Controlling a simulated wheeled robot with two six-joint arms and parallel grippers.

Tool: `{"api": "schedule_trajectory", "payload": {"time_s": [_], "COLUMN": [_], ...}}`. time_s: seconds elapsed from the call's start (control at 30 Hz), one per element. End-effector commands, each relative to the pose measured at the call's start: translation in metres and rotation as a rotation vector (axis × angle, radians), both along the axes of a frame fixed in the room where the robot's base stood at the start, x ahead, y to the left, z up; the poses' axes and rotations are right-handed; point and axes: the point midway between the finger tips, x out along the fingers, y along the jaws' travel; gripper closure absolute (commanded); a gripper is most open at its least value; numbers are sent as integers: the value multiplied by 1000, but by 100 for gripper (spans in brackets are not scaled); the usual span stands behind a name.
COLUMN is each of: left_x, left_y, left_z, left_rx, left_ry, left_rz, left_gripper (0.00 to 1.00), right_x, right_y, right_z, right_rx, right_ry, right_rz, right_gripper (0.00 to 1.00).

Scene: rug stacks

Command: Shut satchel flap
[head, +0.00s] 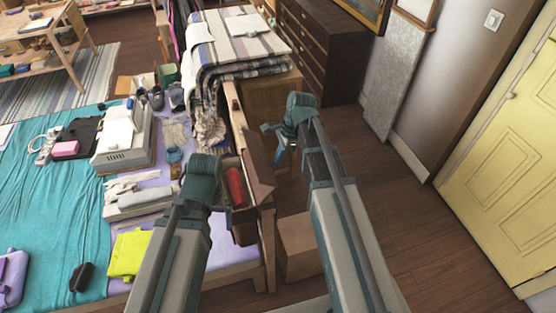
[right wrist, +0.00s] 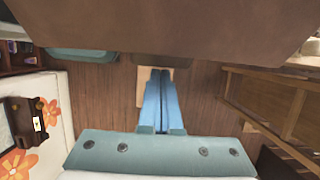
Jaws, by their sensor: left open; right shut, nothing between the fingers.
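A brown satchel (head: 242,222) stands at the right end of the bed-like table, a red roll (head: 235,187) showing in its open mouth. Its brown flap (head: 259,165) stands raised on the right side of the mouth. A broad brown surface (right wrist: 165,25), probably the flap, fills the top of the right wrist view, close to that camera. My right gripper (head: 279,156) is shut and empty, just right of the flap; its blue fingers (right wrist: 156,75) lie together in the right wrist view. My left gripper (head: 206,178) is left of the satchel; its fingers are mostly hidden by its wrist.
Folded blankets (head: 235,50) are stacked behind the satchel. A wooden box (head: 298,248) stands below right. The floor (head: 430,215) further right is clear.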

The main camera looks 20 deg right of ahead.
Motion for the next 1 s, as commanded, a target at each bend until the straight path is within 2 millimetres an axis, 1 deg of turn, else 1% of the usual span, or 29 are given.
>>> {"api": "schedule_trajectory", "payload": {"time_s": [0.13, 0.6, 1.0], "left_x": [0, 0, 0], "left_y": [0, 0, 0], "left_z": [8, 14, 28], "left_rx": [0, 0, 0], "left_ry": [0, 0, 0], "left_rz": [0, 0, 1], "left_gripper": [3, 3, 3], "right_x": [-1, 0, -1], "right_y": [3, 6, 13], "right_z": [5, 9, 19], "right_rx": [-33, -90, -187], "right_ry": [0, -1, -4], "right_rz": [3, 2, 3], "right_gripper": [100, 100, 100]}}
